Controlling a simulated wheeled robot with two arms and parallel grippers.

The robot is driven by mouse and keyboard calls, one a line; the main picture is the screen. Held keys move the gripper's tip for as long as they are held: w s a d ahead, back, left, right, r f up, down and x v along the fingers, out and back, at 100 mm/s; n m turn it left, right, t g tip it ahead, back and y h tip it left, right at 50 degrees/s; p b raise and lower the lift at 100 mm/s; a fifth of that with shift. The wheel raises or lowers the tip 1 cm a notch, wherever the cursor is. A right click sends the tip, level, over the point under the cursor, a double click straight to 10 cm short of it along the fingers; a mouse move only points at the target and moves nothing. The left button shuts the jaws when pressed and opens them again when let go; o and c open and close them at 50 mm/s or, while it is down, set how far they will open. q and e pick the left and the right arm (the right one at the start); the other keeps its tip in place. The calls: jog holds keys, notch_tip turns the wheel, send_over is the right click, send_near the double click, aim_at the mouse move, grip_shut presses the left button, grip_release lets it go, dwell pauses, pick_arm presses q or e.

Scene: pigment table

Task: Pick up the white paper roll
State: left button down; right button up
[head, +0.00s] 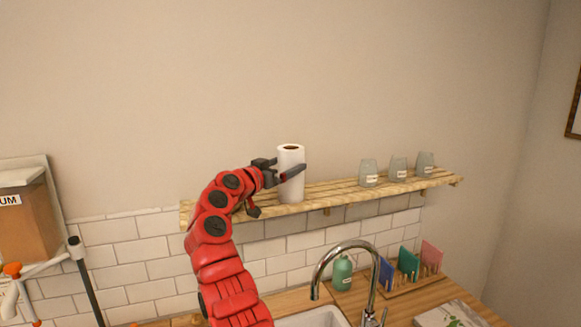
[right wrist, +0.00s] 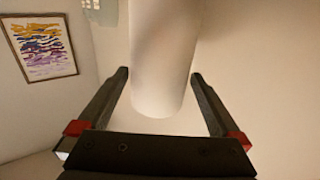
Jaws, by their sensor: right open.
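The white paper roll (head: 291,187) stands upright on the left part of the wooden wall shelf (head: 330,190), its brown core showing at the top. My right gripper (head: 288,169) is at the roll's upper part, with one dark finger crossing in front of it. In the right wrist view the roll (right wrist: 160,50) lies between the two open fingers of my right gripper (right wrist: 160,76), with a gap visible on each side. My left gripper is not in view.
Several labelled glasses, among them the left one (head: 369,173), stand farther right on the shelf. Below are a tap (head: 348,247), a green bottle (head: 342,273) and a rack of coloured cards (head: 408,265). The shelf between roll and glasses is clear.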

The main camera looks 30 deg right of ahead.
jog(key=p+x, duration=0.3)
jog(key=x, duration=0.2)
jog(key=shift+s+p, duration=0.1)
jog(key=shift+p, duration=0.25)
jog(key=shift+d+f, duration=0.1)
jog(key=shift+d, duration=0.25)
jog(key=shift+a, duration=0.1)
jog(key=c, duration=1.1)
